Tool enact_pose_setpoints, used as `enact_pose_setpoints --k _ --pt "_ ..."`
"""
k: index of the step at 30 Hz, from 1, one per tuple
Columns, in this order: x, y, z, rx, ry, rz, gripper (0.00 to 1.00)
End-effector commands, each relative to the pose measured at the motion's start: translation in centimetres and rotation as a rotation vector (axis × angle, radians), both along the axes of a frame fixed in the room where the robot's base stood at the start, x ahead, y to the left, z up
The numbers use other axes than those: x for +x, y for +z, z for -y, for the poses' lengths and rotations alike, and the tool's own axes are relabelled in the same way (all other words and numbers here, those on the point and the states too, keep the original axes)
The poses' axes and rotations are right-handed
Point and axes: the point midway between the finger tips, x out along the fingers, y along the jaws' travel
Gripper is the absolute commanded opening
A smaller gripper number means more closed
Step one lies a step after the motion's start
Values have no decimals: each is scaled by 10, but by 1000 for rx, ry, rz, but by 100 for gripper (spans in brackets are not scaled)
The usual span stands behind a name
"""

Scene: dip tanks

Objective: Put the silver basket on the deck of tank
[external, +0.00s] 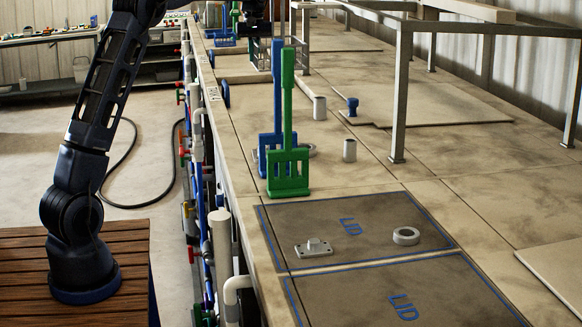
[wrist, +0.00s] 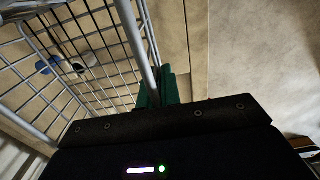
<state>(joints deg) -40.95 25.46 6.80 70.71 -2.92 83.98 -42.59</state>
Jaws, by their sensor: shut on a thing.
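The silver wire basket (wrist: 85,45) fills the left of the wrist view, with its grey upright handle rod running down to my gripper (wrist: 160,105). My gripper is shut on this basket. In the external view the basket (external: 261,55) shows small at the top, over the far part of the tan tank deck (external: 235,115), partly behind the blue and green tools. I cannot tell whether the basket's bottom touches the deck.
A green slotted paddle (external: 288,170) and a blue one (external: 277,110) stand upright on the deck. Two lids (external: 300,225) lie in front, with a ring (external: 406,236) on one. Small grey cylinders (external: 320,108) stand nearby. A metal railing (external: 401,90) is at the right.

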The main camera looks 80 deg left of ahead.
Motion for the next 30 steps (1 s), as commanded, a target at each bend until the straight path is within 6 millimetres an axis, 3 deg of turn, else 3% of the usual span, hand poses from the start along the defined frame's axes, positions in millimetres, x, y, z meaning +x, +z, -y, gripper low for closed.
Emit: enact_pose_setpoints --k 5,11,21,30 --pt "2 2 4 1 -5 2 0" --pt "26 8 40 1 -49 3 0" --pt "85 27 161 0 -192 3 0" --pt "118 46 278 1 -325 3 0"
